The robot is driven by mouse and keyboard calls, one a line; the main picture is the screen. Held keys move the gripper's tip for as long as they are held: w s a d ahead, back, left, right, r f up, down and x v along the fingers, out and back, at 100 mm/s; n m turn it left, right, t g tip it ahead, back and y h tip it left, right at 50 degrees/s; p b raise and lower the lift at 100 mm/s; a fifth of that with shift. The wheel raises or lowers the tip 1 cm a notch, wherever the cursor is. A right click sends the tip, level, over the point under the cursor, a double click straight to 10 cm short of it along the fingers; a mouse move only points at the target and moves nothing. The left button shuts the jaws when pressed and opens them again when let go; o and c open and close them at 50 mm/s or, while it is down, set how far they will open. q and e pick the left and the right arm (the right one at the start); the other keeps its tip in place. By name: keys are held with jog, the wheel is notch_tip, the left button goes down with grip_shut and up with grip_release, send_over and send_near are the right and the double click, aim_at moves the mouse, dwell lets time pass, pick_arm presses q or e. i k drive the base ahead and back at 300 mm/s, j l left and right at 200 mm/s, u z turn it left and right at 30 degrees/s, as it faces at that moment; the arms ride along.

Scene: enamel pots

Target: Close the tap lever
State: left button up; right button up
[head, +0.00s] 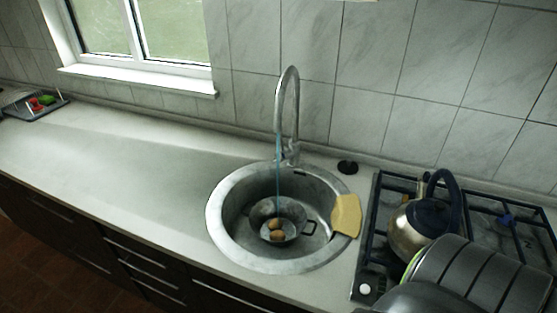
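The tap (290,95) stands behind the round sink, its tall curved spout arching up and over. Its small lever (294,149) shows at the base of the tap, though its exact angle is hard to tell. A thin blue stream of water (278,178) falls from the spout into the sink (219,232). Under the stream a dark pot (294,212) with brown, rounded food (277,235) sits in the basin. Neither of my grippers can be made out.
A yellow cloth (346,214) hangs over the sink's right rim. A kettle (408,232) stands on the gas hob (385,190). A large grey ribbed shape fills the lower right. The counter (130,160) left is clear, with a tray (40,110) far left.

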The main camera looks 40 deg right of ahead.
aim_at(283, 151)
jog(key=i+z, duration=0.1)
jog(key=z, duration=0.95)
